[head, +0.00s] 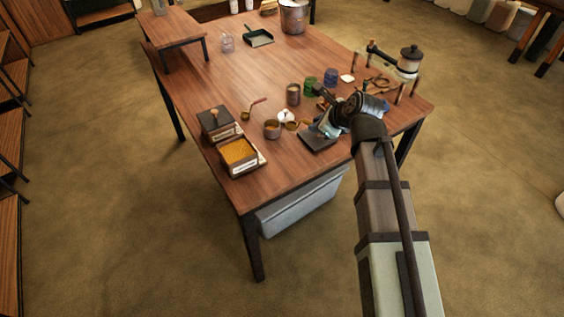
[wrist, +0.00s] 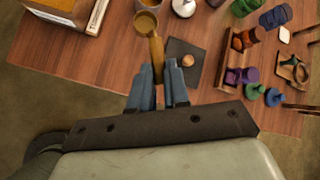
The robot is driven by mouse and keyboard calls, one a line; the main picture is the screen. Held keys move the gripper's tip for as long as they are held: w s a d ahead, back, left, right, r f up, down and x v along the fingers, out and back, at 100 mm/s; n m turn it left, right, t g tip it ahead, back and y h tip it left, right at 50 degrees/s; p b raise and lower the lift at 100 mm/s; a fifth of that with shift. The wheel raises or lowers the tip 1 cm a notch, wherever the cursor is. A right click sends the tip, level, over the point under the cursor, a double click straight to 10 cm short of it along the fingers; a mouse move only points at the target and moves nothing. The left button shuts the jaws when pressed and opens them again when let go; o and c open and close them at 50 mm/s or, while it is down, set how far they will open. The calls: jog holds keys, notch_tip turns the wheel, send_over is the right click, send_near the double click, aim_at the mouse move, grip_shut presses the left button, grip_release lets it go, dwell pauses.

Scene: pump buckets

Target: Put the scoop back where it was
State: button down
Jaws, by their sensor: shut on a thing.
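My gripper (wrist: 159,76) is shut on the handle of a brass-coloured scoop (wrist: 147,23) in the wrist view. The scoop's round bowl points away from the fingers, toward the top of the picture. I cannot tell whether the scoop touches the table.
A dark square plate (head: 317,141) lies close by the gripper. A box of yellow grain (head: 238,151) and a dark-lidded box (head: 216,121) stand left. Green (head: 310,87) and blue (head: 330,77) items stand behind.

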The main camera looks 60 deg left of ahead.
jog(key=shift+s+d+f+n+g, duration=0.15)
jog(key=shift+s+f+n+g, duration=0.35)
jog(key=shift+f, duration=1.2)
jog(key=shift+s+d+f+n+g, duration=0.2)
jog(key=shift+f+n+g, duration=0.5)
jog(key=shift+f, duration=1.05)
jog(key=shift+s+d+f+n+g, duration=0.1)
jog(key=shift+s+f+n+g, duration=0.25)
jog(key=shift+f+n, duration=0.95)
jog(key=shift+f+m+h, duration=0.3)
jog(key=shift+f+m, duration=0.1)
jog(key=shift+f, duration=0.05)
jog(key=c, duration=1.1)
grip_release()
jog(key=v, duration=1.2)
